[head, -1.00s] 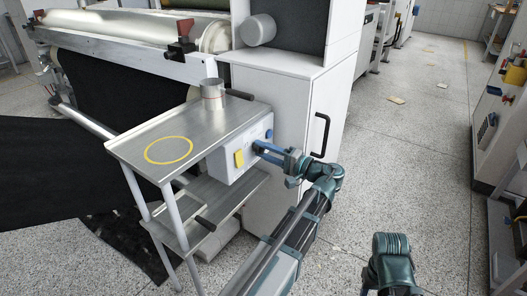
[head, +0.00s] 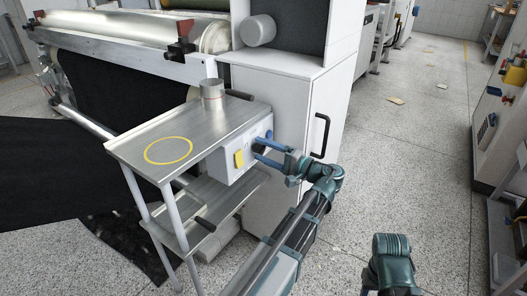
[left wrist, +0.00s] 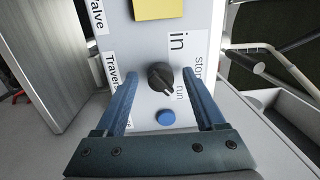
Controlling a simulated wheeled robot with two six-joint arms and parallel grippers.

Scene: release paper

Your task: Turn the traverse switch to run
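The traverse switch is a black rotary knob (left wrist: 160,76) on a white control box (head: 231,160). In the left wrist view a "Traverse" label is left of it, and "stop" and "run" labels are on its right. The knob's narrow end seems to point down-right, near "run"; its exact setting is hard to tell. My left gripper (head: 258,147) is open at the box's face. In the left wrist view its blue fingers (left wrist: 160,73) stand on either side of the knob, with gaps. My right gripper is out of view.
A blue button (left wrist: 166,117) sits near the knob between the fingers, and a yellow piece (left wrist: 160,8) is on the other side. A metal shelf (head: 150,128) adjoins the box. A white cabinet (head: 325,105) with a black handle (head: 320,135) stands close behind my left wrist.

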